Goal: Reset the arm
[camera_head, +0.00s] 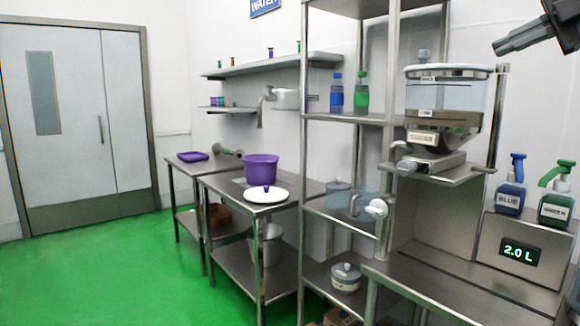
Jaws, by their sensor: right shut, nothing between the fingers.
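My right gripper (500,46) shows at the top right corner, dark grey and pointing left. Its fingers are together with nothing between them. It is held up in the air, to the right of the clear dispenser tank (446,95) and above the pump bottles, touching nothing. My left gripper is out of view.
A blue pump bottle (511,190) and a green pump bottle (556,203) stand on a box with a "2.0 L" display (520,252). The steel counter (455,290) before it is clear. A purple pot (261,169) and white lid (266,195) sit on a farther table.

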